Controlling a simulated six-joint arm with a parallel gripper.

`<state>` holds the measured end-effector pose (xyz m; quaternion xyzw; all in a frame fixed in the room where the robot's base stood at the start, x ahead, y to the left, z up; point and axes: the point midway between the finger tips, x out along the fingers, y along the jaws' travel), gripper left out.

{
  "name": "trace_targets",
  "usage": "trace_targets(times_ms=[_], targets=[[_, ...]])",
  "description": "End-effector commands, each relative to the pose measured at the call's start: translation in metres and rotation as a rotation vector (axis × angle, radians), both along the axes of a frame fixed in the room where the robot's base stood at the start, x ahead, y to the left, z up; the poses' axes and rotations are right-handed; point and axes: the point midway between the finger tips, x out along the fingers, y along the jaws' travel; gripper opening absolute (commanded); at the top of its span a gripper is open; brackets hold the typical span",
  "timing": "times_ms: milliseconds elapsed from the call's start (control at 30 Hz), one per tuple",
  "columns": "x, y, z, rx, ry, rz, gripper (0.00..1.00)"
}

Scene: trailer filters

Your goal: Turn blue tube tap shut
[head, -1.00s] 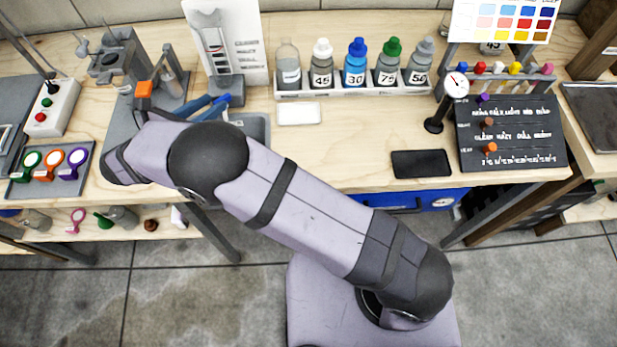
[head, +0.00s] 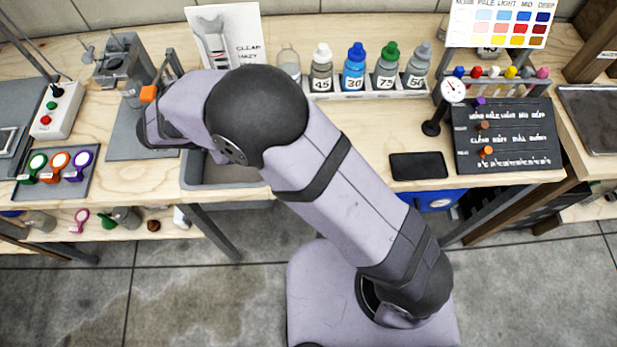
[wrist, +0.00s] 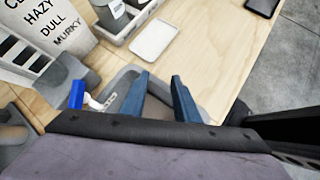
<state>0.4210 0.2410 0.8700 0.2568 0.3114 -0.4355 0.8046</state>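A small upright blue piece (wrist: 76,95), which looks like the blue tap's handle, shows left of my fingers in the wrist view, beside a grey tube stand (wrist: 72,72). A white piece (wrist: 96,103) sits close to its right. I cannot tell how far the tap is turned. My gripper (wrist: 161,77) has two dark blue fingers spread apart with nothing between them, over the grey basin (wrist: 120,82). The fingers are apart from the blue piece. In the head view my arm hides the gripper and the tap; the basin's rim (head: 192,185) shows below the arm.
A clarity chart (head: 245,38) stands behind the arm. A rack of bottles (head: 375,94) is at the back. A white tray (wrist: 153,40) lies beyond the basin. A dark slab (head: 418,166) and a dial gauge (head: 453,90) stand farther right.

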Motion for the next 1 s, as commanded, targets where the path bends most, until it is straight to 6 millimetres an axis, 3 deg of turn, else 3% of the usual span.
trace_targets(times_ms=[500, 1000], targets=[[-0.061, -0.071, -0.002, 0.297, 0.062, -0.534, 0.28], [-0.126, -0.108, 0.009, 0.547, 0.027, -1.155, 0.28]])
